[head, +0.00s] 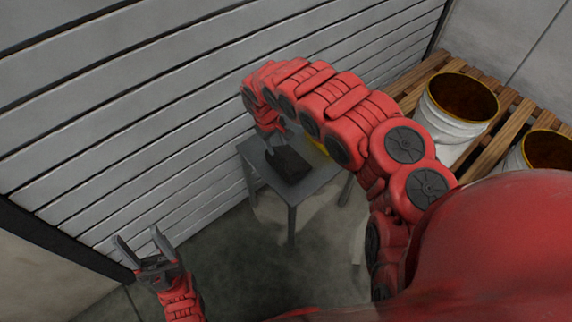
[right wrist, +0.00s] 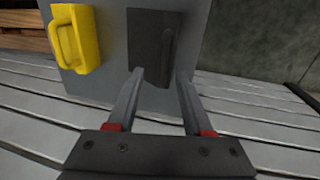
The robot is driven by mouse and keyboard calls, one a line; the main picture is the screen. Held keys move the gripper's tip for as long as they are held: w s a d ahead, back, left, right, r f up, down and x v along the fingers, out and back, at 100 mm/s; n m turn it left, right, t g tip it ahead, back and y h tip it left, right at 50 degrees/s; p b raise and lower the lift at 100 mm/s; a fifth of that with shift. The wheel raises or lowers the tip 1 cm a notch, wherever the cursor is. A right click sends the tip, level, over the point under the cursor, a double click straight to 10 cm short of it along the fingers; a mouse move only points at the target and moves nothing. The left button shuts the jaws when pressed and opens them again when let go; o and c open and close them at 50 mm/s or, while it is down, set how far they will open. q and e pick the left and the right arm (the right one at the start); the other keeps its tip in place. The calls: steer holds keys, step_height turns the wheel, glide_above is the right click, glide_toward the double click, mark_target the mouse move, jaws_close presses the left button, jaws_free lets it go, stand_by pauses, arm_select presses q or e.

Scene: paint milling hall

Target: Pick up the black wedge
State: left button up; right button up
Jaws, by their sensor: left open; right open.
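The black wedge (head: 290,166) lies on a small grey table (head: 256,157) by the slatted wall. In the right wrist view the wedge (right wrist: 148,38) is a dark block with a raised handle on its right part. My right gripper (right wrist: 160,76) is open, its fingertips at the wedge's near end in that view, nothing held. I cannot tell whether they touch it. In the head view my right arm reaches over the table and hides part of it; that gripper's tips are hard to make out. My left gripper (head: 136,234) is open and empty, low at the left, away from the table.
A yellow block with a handle (right wrist: 82,40) lies on the table left of the wedge in the right wrist view. The slatted wall (head: 150,110) runs behind the table. A wooden pallet (head: 490,150) with white buckets (head: 452,120) stands at right. The floor in front is clear.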

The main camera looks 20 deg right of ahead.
mark_target(279, 153)
steer(key=f, duration=0.5)
steer(key=shift+d+f, duration=0.15)
steer(key=shift+d, duration=0.1)
steer(key=shift+d+f, duration=0.15)
steer(key=shift+f, duration=0.25)
jaws_close()
stand_by(1.0)
